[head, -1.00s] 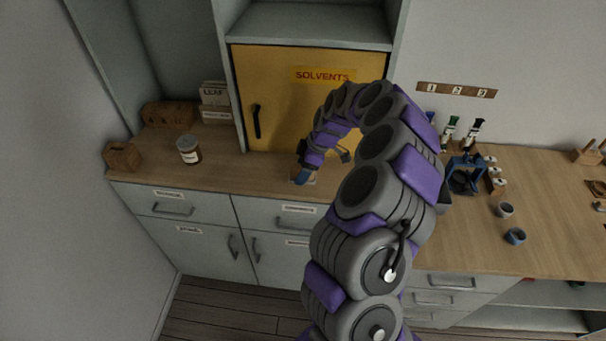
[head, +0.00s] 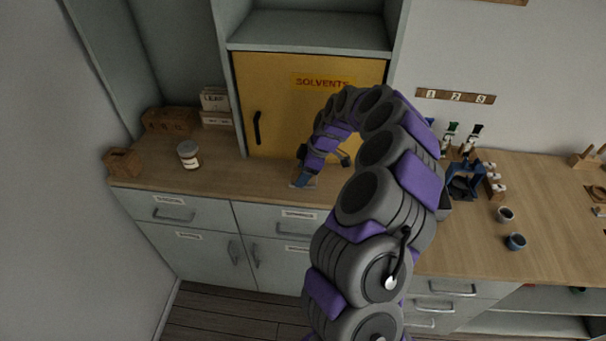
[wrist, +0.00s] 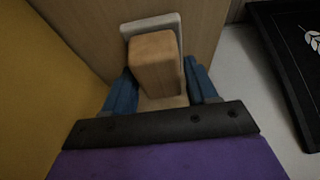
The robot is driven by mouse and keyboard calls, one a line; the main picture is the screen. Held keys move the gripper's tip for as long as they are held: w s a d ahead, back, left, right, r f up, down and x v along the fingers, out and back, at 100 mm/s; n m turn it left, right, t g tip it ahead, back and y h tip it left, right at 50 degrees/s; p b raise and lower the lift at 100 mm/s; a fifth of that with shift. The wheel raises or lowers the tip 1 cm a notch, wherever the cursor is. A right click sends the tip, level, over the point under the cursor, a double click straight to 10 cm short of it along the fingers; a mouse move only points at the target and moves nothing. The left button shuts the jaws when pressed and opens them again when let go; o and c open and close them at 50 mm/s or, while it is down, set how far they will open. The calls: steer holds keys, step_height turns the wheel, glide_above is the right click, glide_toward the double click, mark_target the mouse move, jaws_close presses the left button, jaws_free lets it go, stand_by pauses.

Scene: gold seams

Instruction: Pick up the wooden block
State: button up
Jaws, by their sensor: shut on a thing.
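The wooden block (wrist: 154,64) shows in the wrist view between the two blue fingers of my gripper (wrist: 160,90). My gripper is shut on the block. The block stands over a pale, flat, tray-like piece (wrist: 150,24) with a raised edge; I cannot tell whether they touch. In the head view my gripper (head: 301,180) is low over the counter in front of the yellow solvents cabinet, and the block is mostly hidden there by the fingers.
The yellow cabinet (head: 290,115) stands just behind my gripper. A jar (head: 188,154) and a wooden box (head: 123,161) are at the left of the counter (head: 235,178). A blue stand (head: 464,182) and small cups (head: 515,241) are at the right.

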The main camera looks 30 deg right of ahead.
mark_target(299, 172)
step_height(299, 172, up, 3)
steer(key=shift+r+p, duration=0.1)
steer(key=shift+p, duration=0.4)
steer(key=shift+s+a, duration=0.15)
steer(key=shift+s, duration=0.55)
steer(key=s+a+r+p, duration=0.1)
steer(key=s+a+p, duration=0.1)
steer(key=s, duration=1.2)
steer(key=shift+s+a, duration=0.2)
steer(key=shift+r, duration=0.1)
steer(key=o, duration=0.5)
steer(key=c, duration=0.4)
